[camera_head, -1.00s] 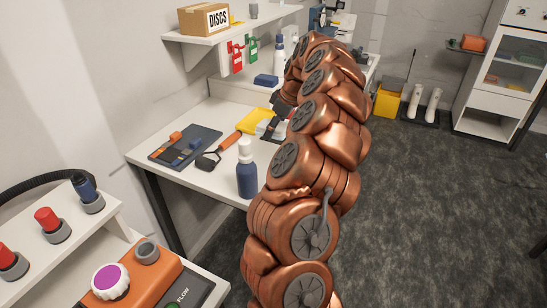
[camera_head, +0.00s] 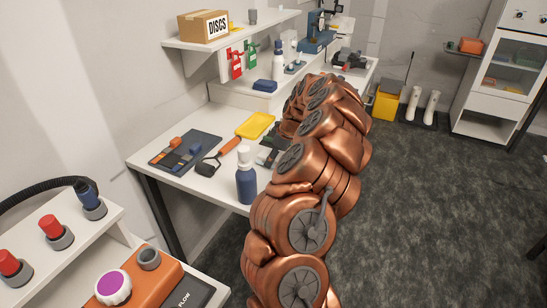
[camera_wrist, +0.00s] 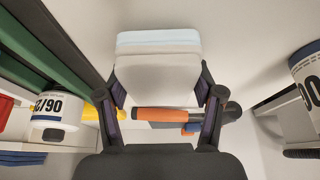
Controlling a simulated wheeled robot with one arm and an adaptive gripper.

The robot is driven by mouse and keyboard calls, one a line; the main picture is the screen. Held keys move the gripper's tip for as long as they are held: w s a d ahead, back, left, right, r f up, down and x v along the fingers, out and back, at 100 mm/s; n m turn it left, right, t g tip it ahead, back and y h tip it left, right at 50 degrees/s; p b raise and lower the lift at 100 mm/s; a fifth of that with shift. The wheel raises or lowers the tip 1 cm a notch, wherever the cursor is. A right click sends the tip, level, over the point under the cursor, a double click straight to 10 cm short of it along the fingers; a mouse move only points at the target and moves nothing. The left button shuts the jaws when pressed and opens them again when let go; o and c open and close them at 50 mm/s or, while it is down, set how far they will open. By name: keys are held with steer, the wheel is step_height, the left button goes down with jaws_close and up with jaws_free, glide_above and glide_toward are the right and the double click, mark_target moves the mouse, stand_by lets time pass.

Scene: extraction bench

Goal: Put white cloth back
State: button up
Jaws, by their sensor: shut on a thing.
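The white cloth (camera_wrist: 158,62) is a folded pad with a pale blue band across its upper part in the wrist view. My gripper (camera_wrist: 158,88) is shut on it, with one dark finger at each side. The cloth fills the space between the fingertips. In the head view my copper arm reaches over the bench and hides the cloth. I cannot tell how far the cloth is from the surface below it.
A shelf (camera_head: 205,42) with a DISCS box (camera_head: 203,25) stands above. Padlocks (camera_head: 236,63) hang beneath it.

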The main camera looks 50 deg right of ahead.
steer(key=shift+f+b, duration=0.5)
steer(key=shift+b, duration=0.15)
steer(key=o, duration=1.2)
steer(key=shift+r+p, duration=0.5)
steer(key=shift+p, duration=1)
steer(key=shift+s+d+r+b, duration=0.1)
steer(key=shift+s+r+b, duration=0.05)
steer(key=shift+b, duration=0.45)
steer(key=b+v, duration=0.2)
steer(key=v, duration=0.5)
steer(key=shift+s+b, duration=0.2)
steer(key=shift+b, duration=0.2)
